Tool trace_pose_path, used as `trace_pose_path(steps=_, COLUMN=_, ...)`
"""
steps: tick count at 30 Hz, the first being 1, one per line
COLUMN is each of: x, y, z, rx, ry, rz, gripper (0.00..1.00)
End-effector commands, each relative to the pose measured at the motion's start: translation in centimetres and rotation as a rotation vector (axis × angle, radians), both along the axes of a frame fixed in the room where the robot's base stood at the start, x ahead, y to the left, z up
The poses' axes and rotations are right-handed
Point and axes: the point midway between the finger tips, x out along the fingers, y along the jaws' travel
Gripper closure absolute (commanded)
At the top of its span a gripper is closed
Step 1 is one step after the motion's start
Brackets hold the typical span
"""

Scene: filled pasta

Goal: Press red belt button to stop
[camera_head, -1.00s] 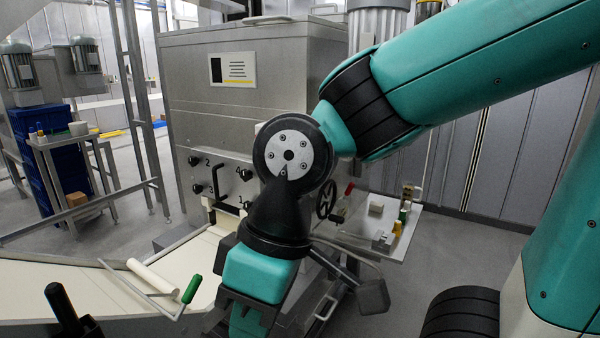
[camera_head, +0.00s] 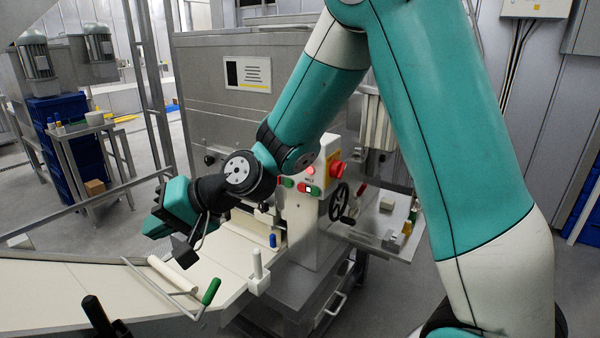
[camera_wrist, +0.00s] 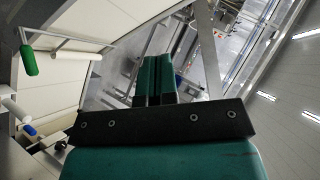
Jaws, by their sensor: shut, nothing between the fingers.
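The control panel (camera_head: 312,208) is on the end of the grey machine. It carries a large red mushroom knob on a yellow base (camera_head: 336,169), a smaller red button (camera_head: 310,170) and a red button (camera_head: 303,187) beside a green one (camera_head: 287,182). I cannot tell which red button is the belt's. My gripper (camera_head: 152,228) is left of the panel, above the far side of the pale belt (camera_head: 75,280), pointing away from the buttons. In the wrist view its two teal fingers (camera_wrist: 156,75) are together and empty. I cannot make out the panel buttons in the wrist view.
A roller with a green handle (camera_head: 211,291) lies across the belt, and a white post (camera_head: 258,267) stands at its right edge. A black handwheel (camera_head: 339,202) and a side shelf with small items (camera_head: 385,240) are right of the panel. My arm passes over the machine front.

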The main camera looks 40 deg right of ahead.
Motion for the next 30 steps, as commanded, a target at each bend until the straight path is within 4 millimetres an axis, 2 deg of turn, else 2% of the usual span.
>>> trace_pose_path(steps=1, x=3.1, y=-1.0, z=0.7, rx=0.106, ry=0.022, rz=-0.120, gripper=1.00)
trace_pose_path(steps=3, x=7.1, y=-2.9, z=0.5, rx=0.272, ry=0.032, rz=-0.300, gripper=1.00)
trace_pose_path(steps=5, x=10.0, y=-5.3, z=-0.1, rx=0.416, ry=0.042, rz=-0.461, gripper=1.00)
trace_pose_path(steps=6, x=11.7, y=-7.3, z=-0.7, rx=0.511, ry=0.046, rz=-0.572, gripper=1.00)
trace_pose_path(steps=8, x=13.5, y=-10.6, z=-2.0, rx=0.652, ry=0.047, rz=-0.742, gripper=1.00)
trace_pose_path(steps=9, x=14.3, y=-13.0, z=-3.1, rx=0.742, ry=0.042, rz=-0.855, gripper=1.00)
trace_pose_path(steps=12, x=14.6, y=-18.7, z=-6.1, rx=0.935, ry=0.019, rz=-1.108, gripper=1.00)
trace_pose_path(steps=15, x=13.5, y=-23.1, z=-8.8, rx=1.072, ry=-0.021, rz=-1.300, gripper=1.00)
trace_pose_path(steps=18, x=12.0, y=-26.0, z=-10.9, rx=1.162, ry=-0.057, rz=-1.434, gripper=1.00)
trace_pose_path(steps=23, x=10.6, y=-28.1, z=-12.5, rx=1.228, ry=-0.093, rz=-1.536, gripper=1.00)
trace_pose_path(steps=30, x=10.4, y=-28.4, z=-12.9, rx=1.237, ry=-0.099, rz=-1.550, gripper=1.00)
